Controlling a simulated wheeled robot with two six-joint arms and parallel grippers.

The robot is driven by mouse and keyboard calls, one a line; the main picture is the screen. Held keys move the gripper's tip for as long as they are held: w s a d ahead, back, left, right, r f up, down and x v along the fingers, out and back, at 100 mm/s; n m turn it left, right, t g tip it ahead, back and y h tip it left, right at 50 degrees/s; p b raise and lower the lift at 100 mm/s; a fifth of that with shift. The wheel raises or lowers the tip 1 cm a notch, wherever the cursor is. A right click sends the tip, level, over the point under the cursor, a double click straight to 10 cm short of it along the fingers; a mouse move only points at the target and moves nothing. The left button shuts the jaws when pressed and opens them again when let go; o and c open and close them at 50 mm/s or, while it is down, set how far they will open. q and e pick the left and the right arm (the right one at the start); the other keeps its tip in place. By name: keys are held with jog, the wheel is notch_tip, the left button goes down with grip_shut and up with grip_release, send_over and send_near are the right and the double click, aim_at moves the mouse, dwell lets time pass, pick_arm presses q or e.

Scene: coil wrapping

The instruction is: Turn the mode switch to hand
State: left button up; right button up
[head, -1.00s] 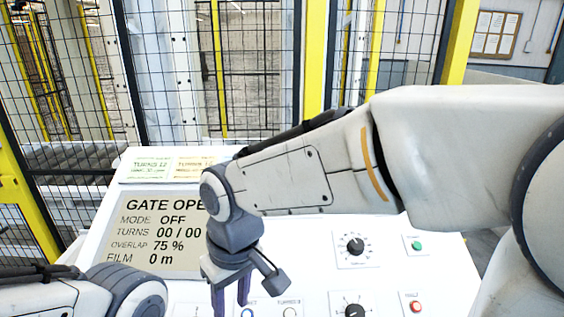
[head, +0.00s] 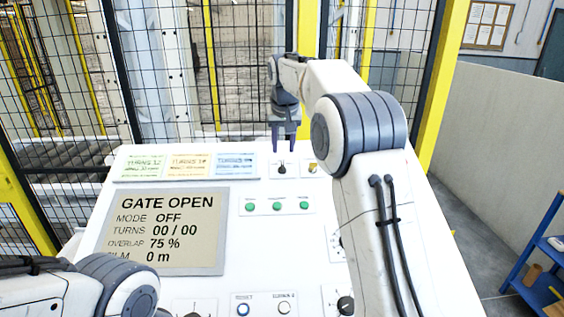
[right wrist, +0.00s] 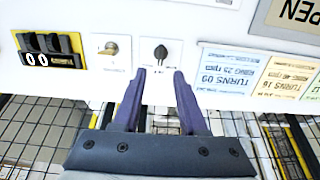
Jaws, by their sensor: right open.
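A black rotary switch (head: 282,168) sits on a small white plate at the top of the white panel; it looks like the mode switch, but its label is too small to read. The display (head: 165,232) reads GATE OPEN and MODE OFF. My right gripper (head: 283,148) is open and empty, with its fingers pointing at this switch. In the right wrist view, the black knob (right wrist: 160,52) lies just beyond and between the fingertips (right wrist: 159,72), seemingly not touched. My left gripper is out of view; only part of my left arm shows at lower left.
A brass key switch (right wrist: 108,47) is next to the black knob, with a black and yellow counter (right wrist: 48,52) beyond it. Note cards (head: 235,165), green buttons (head: 277,206) and another black knob (head: 345,305) are on the panel. A mesh fence stands behind.

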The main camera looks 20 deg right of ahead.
aim_at(282, 165)
jog(key=p+x, duration=0.1)
jog(key=x, duration=0.6)
jog(key=shift+w+f, duration=0.15)
jog(key=shift+f, duration=0.1)
grip_shut()
